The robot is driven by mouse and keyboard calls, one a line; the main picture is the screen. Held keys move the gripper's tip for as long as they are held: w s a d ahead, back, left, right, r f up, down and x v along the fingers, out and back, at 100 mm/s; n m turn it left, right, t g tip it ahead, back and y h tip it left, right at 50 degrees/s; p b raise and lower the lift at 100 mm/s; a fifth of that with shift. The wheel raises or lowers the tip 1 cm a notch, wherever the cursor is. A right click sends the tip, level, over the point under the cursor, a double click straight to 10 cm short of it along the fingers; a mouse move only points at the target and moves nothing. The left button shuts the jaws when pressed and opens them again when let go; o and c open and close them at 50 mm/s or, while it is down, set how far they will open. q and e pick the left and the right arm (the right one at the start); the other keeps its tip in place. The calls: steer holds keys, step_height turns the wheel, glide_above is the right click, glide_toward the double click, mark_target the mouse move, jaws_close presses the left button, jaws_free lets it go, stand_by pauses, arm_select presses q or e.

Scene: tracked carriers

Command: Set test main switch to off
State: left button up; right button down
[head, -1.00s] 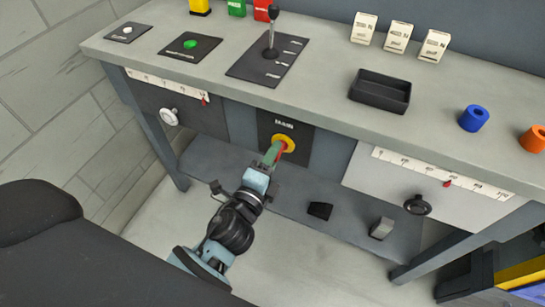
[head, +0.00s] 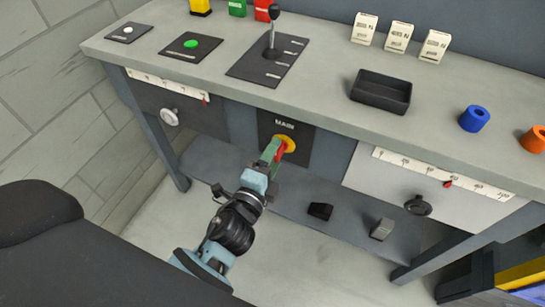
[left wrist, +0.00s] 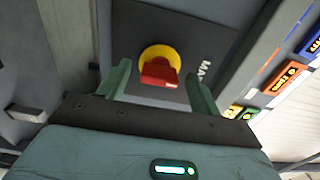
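The main switch is a red handle (left wrist: 159,72) on a round yellow base (head: 290,144), set in a black plate (head: 302,130) marked MAIN on the bench front. In the left wrist view the yellow base (left wrist: 154,54) shows behind the handle. My left gripper (head: 273,153) is at the switch. In the left wrist view its two green fingers (left wrist: 158,76) stand apart on either side of the red handle, with gaps visible. In the head view the fingers partly hide the handle. My right gripper is not in view.
The bench top (head: 330,107) overhangs above, bearing a lever (head: 272,38) and a black tray (head: 381,92). Below, a shelf (head: 345,217) holds a black block (head: 320,211) and a grey block (head: 382,229).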

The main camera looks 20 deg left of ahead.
arm_select(q)
steer(key=s, duration=0.7)
steer(key=shift+s+a+b, duration=0.15)
steer(key=shift+s+b, duration=0.2)
steer(key=shift+s, duration=0.05)
stand_by(0.4)
